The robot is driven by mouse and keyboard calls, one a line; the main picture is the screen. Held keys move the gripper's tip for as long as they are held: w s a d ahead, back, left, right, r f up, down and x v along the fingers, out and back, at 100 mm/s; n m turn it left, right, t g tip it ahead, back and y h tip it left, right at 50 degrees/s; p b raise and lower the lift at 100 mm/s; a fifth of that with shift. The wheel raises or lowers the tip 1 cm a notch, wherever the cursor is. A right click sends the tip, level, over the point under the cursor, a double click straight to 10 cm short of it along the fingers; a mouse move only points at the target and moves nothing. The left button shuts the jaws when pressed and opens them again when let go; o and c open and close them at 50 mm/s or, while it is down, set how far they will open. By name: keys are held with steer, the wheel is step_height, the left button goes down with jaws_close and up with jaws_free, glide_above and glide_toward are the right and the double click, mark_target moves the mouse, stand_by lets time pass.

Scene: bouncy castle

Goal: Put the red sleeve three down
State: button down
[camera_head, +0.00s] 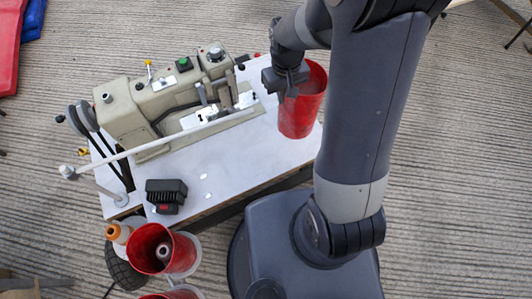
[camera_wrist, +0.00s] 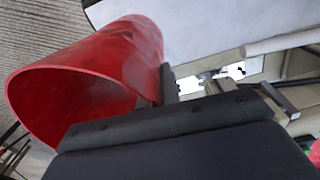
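A red sleeve (camera_head: 296,119), an open hollow cylinder, is at my gripper (camera_head: 289,83) over the right end of the white sewing table. My gripper's fingers are closed on the sleeve's wall near its rim. In the wrist view the red sleeve (camera_wrist: 62,88) fills the upper left, its round open end facing left, with its wall against my dark fingers (camera_wrist: 165,95). I see no number on it. From these views I cannot tell whether its lower end touches the tabletop. Two more red cylinders, one (camera_head: 148,247) fully seen and one (camera_head: 168,295) cut by the frame's bottom edge, stand at the lower left.
A beige sewing machine (camera_head: 135,115) takes up the left and back of the white table (camera_head: 215,168). A black block (camera_head: 166,192) lies near the table's front left. Bare tabletop shows between the block and the sleeve. An orange-capped bottle (camera_head: 115,233) stands by the lower red cylinders.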

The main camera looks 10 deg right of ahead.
step_height(320, 180, down, 9)
steer(key=s+b, duration=0.1)
steer(key=b, duration=0.3)
steer(key=shift+s+a+n, duration=0.25)
steer(key=shift+n, duration=0.05)
steer(key=shift+f, duration=0.15)
steer(key=c, duration=2.1)
jaws_free()
steer(key=shift+f+b, duration=0.1)
steer(key=shift+b, duration=0.25)
steer(key=o, duration=0.5)
steer(key=shift+c, duration=0.2)
step_height(320, 180, up, 12)
steer(key=p, duration=0.3)
steer(key=shift+r, duration=0.25)
